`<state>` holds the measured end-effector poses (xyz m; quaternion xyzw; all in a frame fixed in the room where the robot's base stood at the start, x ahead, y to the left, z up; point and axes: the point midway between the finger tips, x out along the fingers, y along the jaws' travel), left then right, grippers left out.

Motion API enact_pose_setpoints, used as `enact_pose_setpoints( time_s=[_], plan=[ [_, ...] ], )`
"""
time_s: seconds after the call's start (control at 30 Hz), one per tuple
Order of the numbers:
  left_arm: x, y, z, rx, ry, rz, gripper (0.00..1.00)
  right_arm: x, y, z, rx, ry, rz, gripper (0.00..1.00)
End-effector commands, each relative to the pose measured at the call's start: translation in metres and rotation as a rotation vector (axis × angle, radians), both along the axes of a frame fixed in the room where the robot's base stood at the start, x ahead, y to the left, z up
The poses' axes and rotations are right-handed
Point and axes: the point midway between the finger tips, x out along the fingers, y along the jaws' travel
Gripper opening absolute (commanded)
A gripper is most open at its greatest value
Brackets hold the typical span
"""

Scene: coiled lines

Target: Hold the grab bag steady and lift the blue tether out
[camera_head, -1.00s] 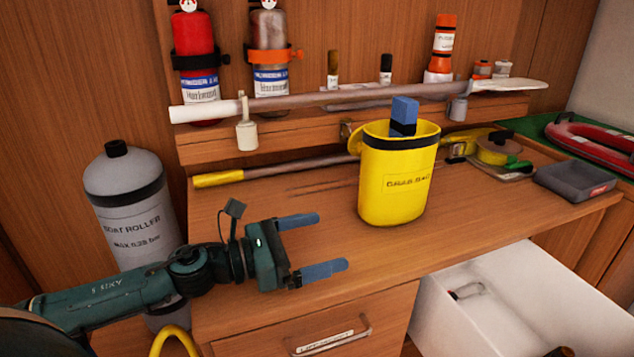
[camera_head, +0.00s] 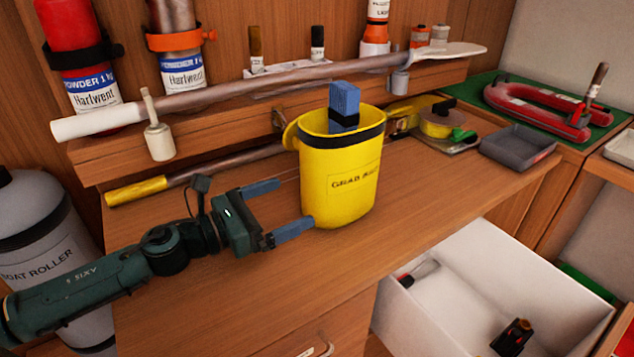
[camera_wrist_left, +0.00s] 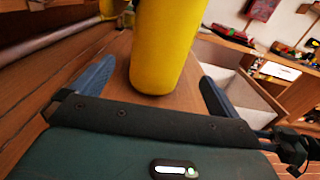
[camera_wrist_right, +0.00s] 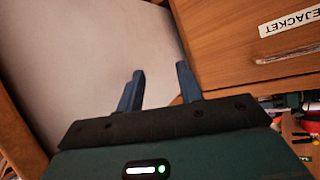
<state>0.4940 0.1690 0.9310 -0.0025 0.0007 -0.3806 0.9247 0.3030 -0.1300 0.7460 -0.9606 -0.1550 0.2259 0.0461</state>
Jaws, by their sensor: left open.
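The yellow grab bag (camera_head: 338,190) stands upright on the wooden bench top, with a black band under its rim. The blue tether (camera_head: 344,100) sticks up out of its mouth; its lower part is hidden inside. My left gripper (camera_head: 285,208) is open, just left of the bag, with its blue fingers pointing at it. In the left wrist view the bag (camera_wrist_left: 160,50) stands ahead, between the lines of the two fingers (camera_wrist_left: 152,88). My right gripper (camera_wrist_right: 158,88) shows only in its wrist view, with fingers apart and nothing between them, near a drawer front.
An oar (camera_head: 250,90) lies along the shelf behind the bag. An open white drawer (camera_head: 470,285) juts out at front right. A grey cylinder (camera_head: 45,240) stands at left.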

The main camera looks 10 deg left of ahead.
Motion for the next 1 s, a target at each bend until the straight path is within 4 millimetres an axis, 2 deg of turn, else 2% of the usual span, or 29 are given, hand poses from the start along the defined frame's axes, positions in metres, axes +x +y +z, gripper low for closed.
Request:
enact_pose_setpoints(
  time_s=[0.03,0.2,0.43,0.87,1.0],
  plan=[
    [0.007,-0.007,0.005,-0.001,-0.004,-0.001,1.0,0.003,0.002,0.005,0.004,0.004,0.004,0.36],
    [0.03,-0.029,0.004,-0.001,-0.003,-0.001,1.0,0.007,0.007,0.004,0.008,0.033,0.011,0.36],
    [0.051,-0.051,0.002,-0.001,-0.001,-0.001,1.0,0.01,0.007,0.002,-0.001,0.043,0.015,0.36],
    [0.058,-0.058,0.0,0.001,0.0,-0.001,1.0,0.009,0.007,0.002,-0.006,0.042,0.015,0.36],
    [0.058,-0.058,0.0,0.001,0.0,-0.001,0.9,0.008,0.007,0.002,-0.006,0.044,0.015,0.36]
  ],
)
